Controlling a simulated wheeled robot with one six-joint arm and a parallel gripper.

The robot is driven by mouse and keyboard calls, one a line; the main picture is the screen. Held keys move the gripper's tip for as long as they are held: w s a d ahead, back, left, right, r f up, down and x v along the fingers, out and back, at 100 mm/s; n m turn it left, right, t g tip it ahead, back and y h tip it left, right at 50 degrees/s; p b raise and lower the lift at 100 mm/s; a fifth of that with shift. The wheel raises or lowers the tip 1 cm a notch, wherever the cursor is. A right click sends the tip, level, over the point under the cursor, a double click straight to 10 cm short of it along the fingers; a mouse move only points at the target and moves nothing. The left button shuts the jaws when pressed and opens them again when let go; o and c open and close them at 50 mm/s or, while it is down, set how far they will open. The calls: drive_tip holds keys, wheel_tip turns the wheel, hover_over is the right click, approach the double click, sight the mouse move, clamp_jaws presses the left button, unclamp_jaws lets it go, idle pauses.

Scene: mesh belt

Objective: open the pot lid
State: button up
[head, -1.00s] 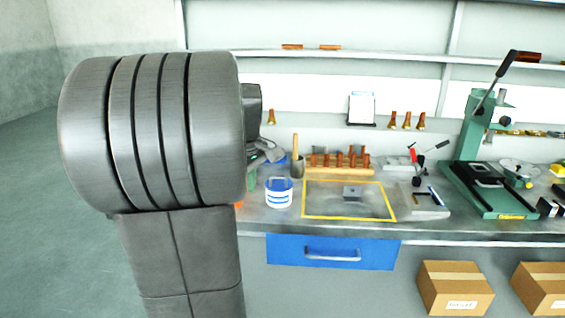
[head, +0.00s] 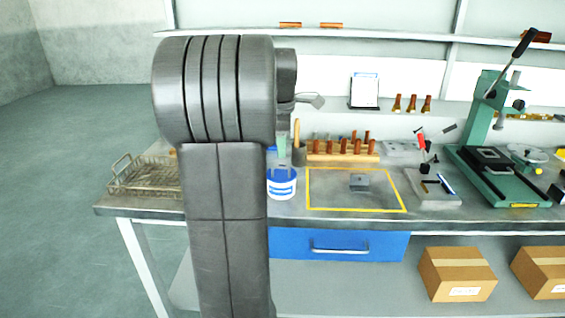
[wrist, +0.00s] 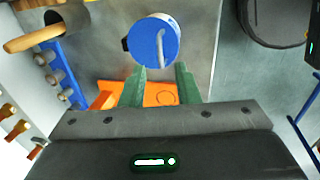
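The pot (head: 282,186) is white with blue bands and stands on the bench, just right of my arm in the head view. In the wrist view I look down on its round blue lid (wrist: 148,44), which is on the pot. A grey bar handle (wrist: 161,48) shows on the right side of the lid. My gripper (wrist: 161,69) has two green fingers, spread apart with nothing between them. The fingertips are just short of the lid in the picture, and the height gap is hard to tell. In the head view my arm hides most of the gripper.
A dark cup with a wooden handle (head: 297,130) stands behind the pot, beside a rack of copper parts (head: 340,157). A wire basket (head: 145,178) is at left. An orange piece (wrist: 158,95) lies beneath the fingers. A yellow-framed area (head: 330,196) right of the pot is mostly clear.

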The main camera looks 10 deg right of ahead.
hover_over(282, 178)
wheel_tip(282, 178, down, 6)
drive_tip(key=shift+r, duration=0.2)
clamp_jaws()
